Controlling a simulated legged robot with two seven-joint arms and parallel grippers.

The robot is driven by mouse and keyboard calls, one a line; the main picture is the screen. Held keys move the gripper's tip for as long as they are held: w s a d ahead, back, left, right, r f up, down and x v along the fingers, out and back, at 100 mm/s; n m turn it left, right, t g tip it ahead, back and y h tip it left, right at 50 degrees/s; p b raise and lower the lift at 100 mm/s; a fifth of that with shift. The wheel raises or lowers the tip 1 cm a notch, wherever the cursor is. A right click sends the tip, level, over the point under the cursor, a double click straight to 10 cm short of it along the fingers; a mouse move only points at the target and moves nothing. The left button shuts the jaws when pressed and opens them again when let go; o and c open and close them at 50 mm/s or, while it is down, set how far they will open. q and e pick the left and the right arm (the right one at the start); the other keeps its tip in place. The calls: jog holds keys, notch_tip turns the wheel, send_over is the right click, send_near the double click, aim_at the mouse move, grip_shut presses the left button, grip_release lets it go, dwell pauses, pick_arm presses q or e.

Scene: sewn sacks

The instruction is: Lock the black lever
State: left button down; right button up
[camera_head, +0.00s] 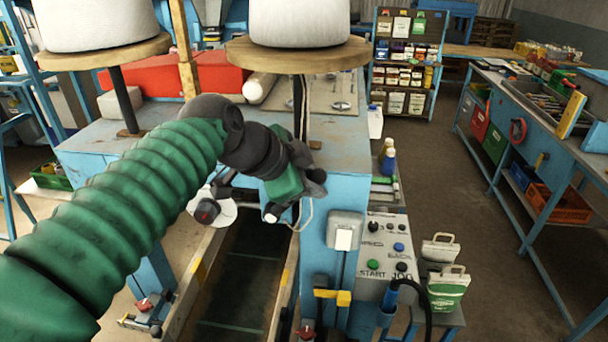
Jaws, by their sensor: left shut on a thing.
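My left arm, in a green ribbed sleeve with dark joints, comes in from the left and reaches over the front of the blue machine (322,222). My left gripper (272,212) is at the machine's front edge, left of the grey switch box. It is shut on a dark part that seems to be the black lever. The hand and wrist hide most of this part, so its angle cannot be told. A dark round knob with a red face (207,212) shows left of the gripper. My right gripper is not in view.
A control panel (385,250) with coloured buttons stands to the right of the machine. Two white thread cones rest on wooden discs (298,54) above. A yellow-handled clamp (333,296) and a red-knobbed clamp (144,304) flank the chute.

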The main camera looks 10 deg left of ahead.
pick_arm(q)
jog(key=shift+d+f, duration=0.15)
jog(key=shift+f, duration=0.05)
jog(key=c, duration=1.3)
grip_release()
jog(key=shift+o, duration=0.2)
jog(key=shift+d, duration=0.1)
jog(key=shift+r, duration=0.1)
jog(key=shift+s+a+r, duration=0.15)
jog(key=shift+a+r, duration=0.05)
jog(key=shift+r, duration=0.05)
jog(key=b+v, duration=0.1)
jog(key=v, duration=1.5)
jog(key=shift+d, duration=0.2)
